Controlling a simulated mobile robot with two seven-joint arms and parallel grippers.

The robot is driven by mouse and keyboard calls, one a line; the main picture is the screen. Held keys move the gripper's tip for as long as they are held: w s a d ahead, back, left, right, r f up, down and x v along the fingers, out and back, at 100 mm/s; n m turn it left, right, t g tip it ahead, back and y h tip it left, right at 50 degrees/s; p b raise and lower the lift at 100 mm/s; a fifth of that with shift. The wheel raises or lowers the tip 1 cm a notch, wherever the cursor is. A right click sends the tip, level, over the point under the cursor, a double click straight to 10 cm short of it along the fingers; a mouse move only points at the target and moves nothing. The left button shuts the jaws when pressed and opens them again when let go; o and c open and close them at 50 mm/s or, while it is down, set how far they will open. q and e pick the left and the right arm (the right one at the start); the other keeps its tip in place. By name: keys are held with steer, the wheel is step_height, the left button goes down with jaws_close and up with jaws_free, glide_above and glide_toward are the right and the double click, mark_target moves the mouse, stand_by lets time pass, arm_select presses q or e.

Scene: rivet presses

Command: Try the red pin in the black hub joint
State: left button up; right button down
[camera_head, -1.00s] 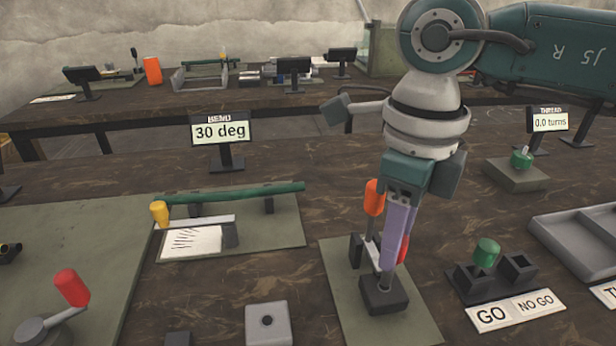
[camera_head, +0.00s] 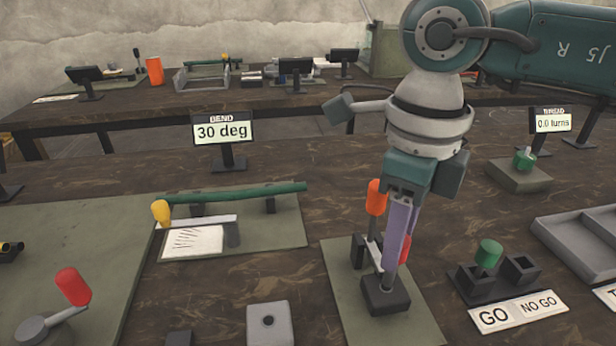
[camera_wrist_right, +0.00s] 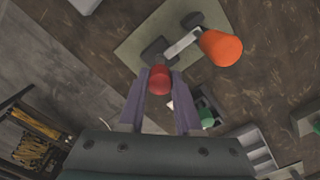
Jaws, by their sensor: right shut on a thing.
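The red pin (camera_wrist_right: 159,80) shows in the right wrist view between the fingers of my right gripper (camera_wrist_right: 160,98), which is shut on it. In the head view the red pin (camera_head: 404,250) is partly hidden behind the purple fingers of my right gripper (camera_head: 396,262). The fingers point down, just over a black block (camera_head: 386,296), which looks like the black hub joint, on a green mat. The block also shows beyond the pin in the wrist view (camera_wrist_right: 154,47). Whether the pin's lower end is in the block is hidden. My left gripper is not in view.
An orange-handled lever (camera_head: 376,198) stands close behind the gripper. To the right are a GO / NO GO gauge (camera_head: 490,286) with a green-topped piece and a grey tray (camera_head: 580,243). A grey block with a hole (camera_head: 268,321) lies left of the mat. A display (camera_head: 222,131) reads 30 deg.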

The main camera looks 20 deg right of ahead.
steer(key=shift+f+b, duration=0.4)
steer(key=shift+f, duration=0.05)
stand_by(0.9)
steer(key=shift+r, duration=0.15)
steer(key=shift+r+p, duration=1.65)
steer(key=shift+r, duration=0.2)
steer(key=shift+r+p, duration=0.85)
steer(key=shift+r, duration=0.2)
